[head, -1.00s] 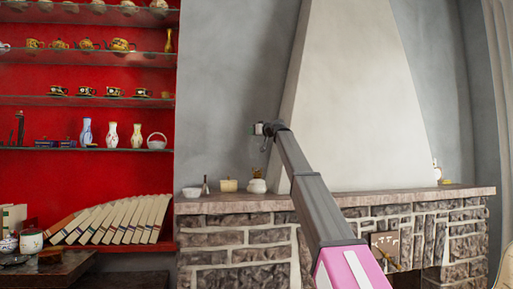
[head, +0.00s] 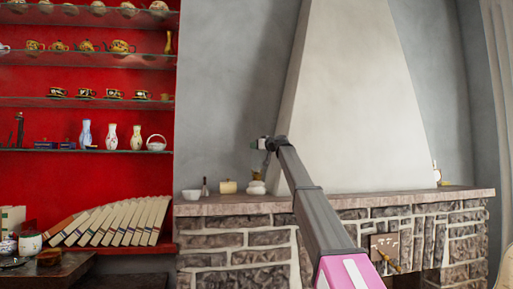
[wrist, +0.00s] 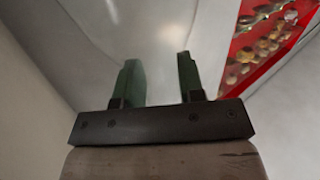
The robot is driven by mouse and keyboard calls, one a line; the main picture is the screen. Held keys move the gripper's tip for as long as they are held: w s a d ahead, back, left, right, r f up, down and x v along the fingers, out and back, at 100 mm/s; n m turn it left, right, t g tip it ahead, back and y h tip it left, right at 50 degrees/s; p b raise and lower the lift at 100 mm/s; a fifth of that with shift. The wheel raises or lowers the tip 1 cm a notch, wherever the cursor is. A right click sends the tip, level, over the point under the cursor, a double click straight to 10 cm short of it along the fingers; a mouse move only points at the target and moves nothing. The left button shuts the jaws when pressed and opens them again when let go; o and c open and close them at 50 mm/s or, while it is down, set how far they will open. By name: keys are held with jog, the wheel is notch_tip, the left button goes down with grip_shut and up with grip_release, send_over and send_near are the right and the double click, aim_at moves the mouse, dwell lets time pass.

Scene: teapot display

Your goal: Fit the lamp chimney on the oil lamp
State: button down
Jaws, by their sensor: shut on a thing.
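My gripper (head: 258,144) is in front of the grey wall, above the left part of the stone mantel. In the wrist view its two green fingers (wrist: 158,64) stand apart with a faint, clear, glass-like shape (wrist: 162,70) between them. I take this for the lamp chimney; its outline is too faint to tell its tilt. A rounded white piece with a brownish top (head: 256,186) stands on the mantel below my gripper and may be the oil lamp. It is too small to be sure. The held shape appears apart from it.
A white bowl (head: 192,195), a small bottle (head: 205,187) and a cream-yellow container (head: 228,187) stand on the mantel (head: 330,201) to the left. A pale bottle-like item (head: 436,174) is at its far right. Red shelves (head: 60,205) hold teapots, cups and vases. The mantel's middle is clear.

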jog(key=shift+f, duration=0.55)
jog(key=c, duration=0.7)
grip_release()
jog(key=shift+r, duration=0.45)
jog(key=shift+s+d+r, duration=0.1)
jog(key=shift+s+d, duration=0.1)
jog(key=shift+d, duration=0.05)
jog(key=v, duration=1.1)
jog(key=shift+s, duration=0.15)
jog(key=shift+d, duration=0.15)
